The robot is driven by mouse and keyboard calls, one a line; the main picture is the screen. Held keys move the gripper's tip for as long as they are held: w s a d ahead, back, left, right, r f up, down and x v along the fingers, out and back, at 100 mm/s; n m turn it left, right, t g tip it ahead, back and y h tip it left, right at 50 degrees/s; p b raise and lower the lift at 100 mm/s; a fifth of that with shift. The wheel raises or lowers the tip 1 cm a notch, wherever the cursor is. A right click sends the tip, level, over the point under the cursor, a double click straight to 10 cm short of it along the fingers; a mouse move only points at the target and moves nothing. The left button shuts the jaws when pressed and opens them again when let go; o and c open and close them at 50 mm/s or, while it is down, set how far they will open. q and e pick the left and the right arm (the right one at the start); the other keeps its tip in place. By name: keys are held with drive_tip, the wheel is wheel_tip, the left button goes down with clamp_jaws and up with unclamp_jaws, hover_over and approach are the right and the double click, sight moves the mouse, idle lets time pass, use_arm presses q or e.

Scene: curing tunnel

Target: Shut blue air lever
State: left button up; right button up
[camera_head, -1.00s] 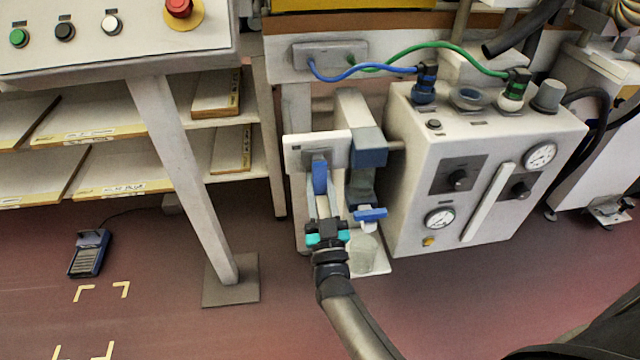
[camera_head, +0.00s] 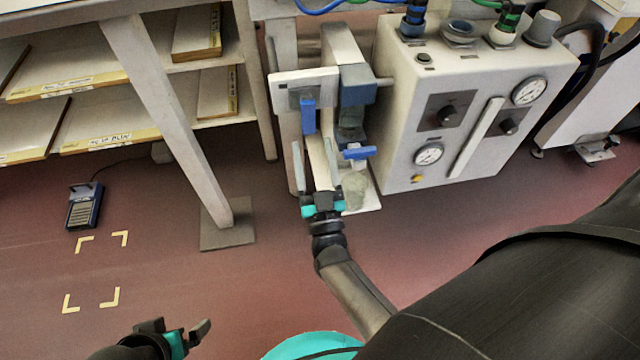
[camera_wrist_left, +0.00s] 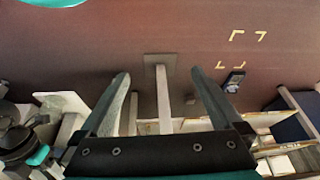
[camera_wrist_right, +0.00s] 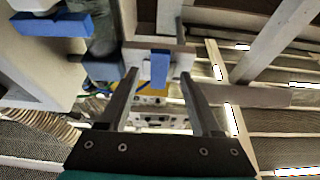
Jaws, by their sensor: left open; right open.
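A blue lever (camera_head: 308,116) hangs straight down on a white plate (camera_head: 291,79) on the stand left of the white control box. My right gripper (camera_head: 313,148) is open just below and in front of this lever, apart from it. In the right wrist view the lever (camera_wrist_right: 160,68) appears between the two fingertips (camera_wrist_right: 159,80), with nothing held. A second blue lever (camera_head: 360,152) lies roughly level under the filter, right of my right gripper. My left gripper (camera_head: 178,330) is open and empty low in the head view, far from both levers.
The white control box (camera_head: 400,150) with gauges stands right of the levers. A cloudy cup (camera_head: 355,190) is close beside my right gripper. A slanted table leg (camera_head: 170,120) and shelves (camera_head: 90,75) stand left.

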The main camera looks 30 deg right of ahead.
use_arm(q)
drive_tip(key=shift+f, duration=0.65)
use_arm(e)
drive_tip(key=v, duration=0.9)
drive_tip(key=shift+w, duration=0.15)
